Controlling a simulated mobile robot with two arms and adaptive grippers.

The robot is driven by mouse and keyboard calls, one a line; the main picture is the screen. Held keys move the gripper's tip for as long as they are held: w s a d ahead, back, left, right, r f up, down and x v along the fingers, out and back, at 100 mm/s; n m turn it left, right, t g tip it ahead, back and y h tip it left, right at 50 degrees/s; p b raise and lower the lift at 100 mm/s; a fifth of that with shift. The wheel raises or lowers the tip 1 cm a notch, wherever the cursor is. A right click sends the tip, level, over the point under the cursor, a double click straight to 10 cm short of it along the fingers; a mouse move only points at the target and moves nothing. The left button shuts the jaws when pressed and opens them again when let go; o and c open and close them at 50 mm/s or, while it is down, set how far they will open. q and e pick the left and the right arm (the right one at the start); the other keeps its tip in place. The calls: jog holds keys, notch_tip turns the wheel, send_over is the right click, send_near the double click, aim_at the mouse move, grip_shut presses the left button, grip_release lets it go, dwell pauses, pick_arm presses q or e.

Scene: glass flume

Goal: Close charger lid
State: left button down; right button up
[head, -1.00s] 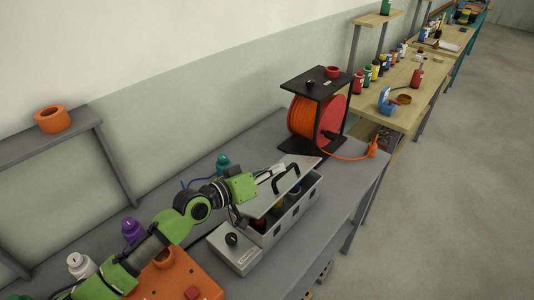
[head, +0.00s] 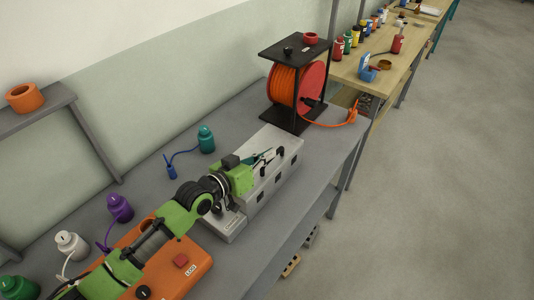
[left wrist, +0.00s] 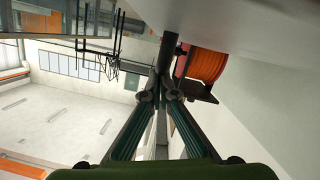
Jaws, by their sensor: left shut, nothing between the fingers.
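The grey charger box (head: 271,188) stands on the grey bench in the head view. Its pale lid (head: 287,141) lies down over the box, and the inside no longer shows; I cannot tell whether a slight gap remains. My left gripper (head: 272,155) is over the lid, near its dark handle, which it partly hides. Its dark green fingers are together and empty in the left wrist view (left wrist: 165,92). I cannot tell whether they touch the lid. My right gripper is in neither view.
An orange cable reel (head: 285,92) in a black frame stands behind the box. An orange unit (head: 172,268) sits at the near left. Teal (head: 206,140), purple (head: 119,208) and white (head: 71,244) bottle-like items line the bench's wall side. A wooden bench (head: 400,62) lies beyond.

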pick_arm(q)
jog(key=shift+f, duration=0.1)
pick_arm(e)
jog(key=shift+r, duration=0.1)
pick_arm(q)
jog(key=s+a+r, duration=0.6)
jog(key=s, duration=0.1)
jog(key=shift+s+a+r+p, duration=0.15)
jog(key=shift+s+a+p, duration=0.1)
jog(key=shift+p, duration=0.1)
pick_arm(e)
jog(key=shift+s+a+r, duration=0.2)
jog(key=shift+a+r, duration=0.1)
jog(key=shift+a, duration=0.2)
